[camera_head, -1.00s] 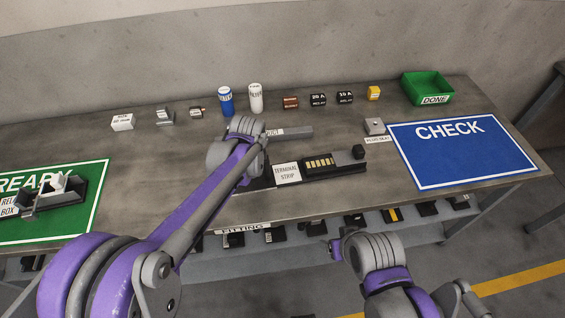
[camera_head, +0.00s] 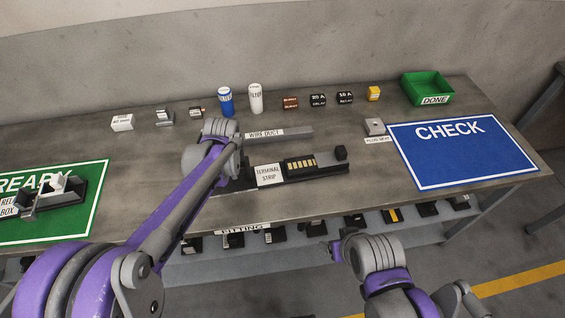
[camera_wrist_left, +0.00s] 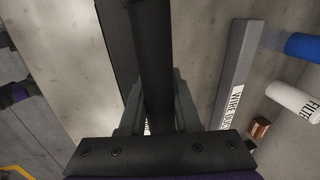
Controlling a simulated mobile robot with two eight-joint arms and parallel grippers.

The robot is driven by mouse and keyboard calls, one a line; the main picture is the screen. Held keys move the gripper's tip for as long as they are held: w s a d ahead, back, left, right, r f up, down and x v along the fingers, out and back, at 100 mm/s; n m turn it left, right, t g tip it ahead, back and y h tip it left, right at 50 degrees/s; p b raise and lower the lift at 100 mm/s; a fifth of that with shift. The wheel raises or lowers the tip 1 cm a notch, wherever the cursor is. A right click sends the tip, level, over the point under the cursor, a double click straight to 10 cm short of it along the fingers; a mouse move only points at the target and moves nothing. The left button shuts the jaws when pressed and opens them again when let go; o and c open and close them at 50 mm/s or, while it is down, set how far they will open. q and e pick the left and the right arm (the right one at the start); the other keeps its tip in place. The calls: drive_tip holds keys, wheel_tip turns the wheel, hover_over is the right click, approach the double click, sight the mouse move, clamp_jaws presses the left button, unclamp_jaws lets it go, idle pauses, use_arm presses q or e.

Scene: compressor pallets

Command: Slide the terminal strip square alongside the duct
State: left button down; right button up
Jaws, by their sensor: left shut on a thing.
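The black terminal strip (camera_head: 318,172) lies on the bench with a white label, a row of brass-coloured terminals and a black block at its right end. The grey wire duct (camera_head: 290,133) lies behind it, apart from it. In the left wrist view, my left gripper (camera_wrist_left: 157,112) is shut on a dark bar of the strip (camera_wrist_left: 152,50). The duct (camera_wrist_left: 238,70) lies to the right there, at an angle to the strip with bare bench between. In the head view my left wrist hides the fingers and the strip's left end. My right arm's end (camera_head: 337,250) is in front of the bench; its jaws are unclear.
A grey plug seat (camera_head: 374,127) and the blue CHECK mat (camera_head: 460,150) are to the right. The green READY mat (camera_head: 75,222) is left. Cans, relays and small blocks line the back, with the green DONE bin (camera_head: 427,87). Bench between strip and CHECK mat is clear.

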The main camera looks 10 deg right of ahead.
use_arm(q)
drive_tip(key=c, duration=1)
unclamp_jaws()
drive_tip(key=shift+a+f, duration=0.1)
drive_tip(key=shift+f, duration=0.05)
drive_tip(key=o, duration=0.5)
drive_tip(key=shift+w+a, duration=0.1)
drive_tip(key=shift+c, duration=0.2)
drive_tip(key=shift+r, duration=0.2)
drive_tip(key=v, duration=1.1)
drive_tip(key=shift+r, duration=0.4)
drive_tip(key=shift+s, duration=0.3)
drive_tip(key=s+a+f+n+p, duration=0.1)
drive_tip(key=s+a+n, duration=0.2)
drive_tip(key=s+n, duration=0.2)
drive_tip(key=s+a+f+n+t+p, duration=0.1)
drive_tip(key=s+a+n, duration=0.3)
drive_tip(key=s, duration=0.6)
drive_tip(key=s+a+f+n+t+p, duration=0.1)
drive_tip(key=s+a+n, duration=0.3)
drive_tip(key=s+n, duration=0.4)
drive_tip(key=shift+s+a+f, duration=0.2)
drive_tip(key=shift+s+f, duration=0.05)
drive_tip(key=shift+f, duration=0.55)
